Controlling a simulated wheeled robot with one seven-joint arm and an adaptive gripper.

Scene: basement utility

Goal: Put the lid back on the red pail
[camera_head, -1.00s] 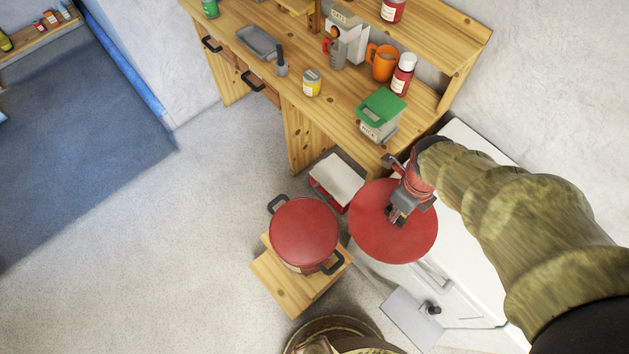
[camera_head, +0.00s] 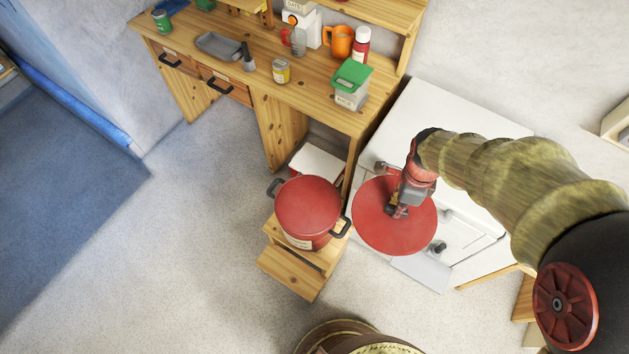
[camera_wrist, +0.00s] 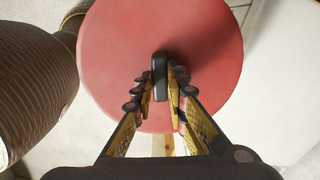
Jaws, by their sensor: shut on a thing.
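The red pail (camera_head: 308,208) stands upright on a small wooden step stool, with a dark handle on each side and a pale label low on its front. Its round red top faces up; I cannot clearly tell its inside. The lid (camera_head: 378,232) is a flat red disc, held in the air to the right of the pail and apart from it in the picture. My gripper (camera_head: 398,210) is shut on the lid's black handle. In the wrist view the lid (camera_wrist: 115,50) fills the upper middle, with the handle between my gripper's fingertips (camera_wrist: 160,88).
The wooden step stool (camera_head: 290,272) stands on the pale floor. A white cabinet (camera_head: 450,115) is behind and beside the lid. A wooden workbench (camera_head: 315,108) with several items, including a green-lidded box (camera_head: 351,85), is at the back. Floor to the left is clear.

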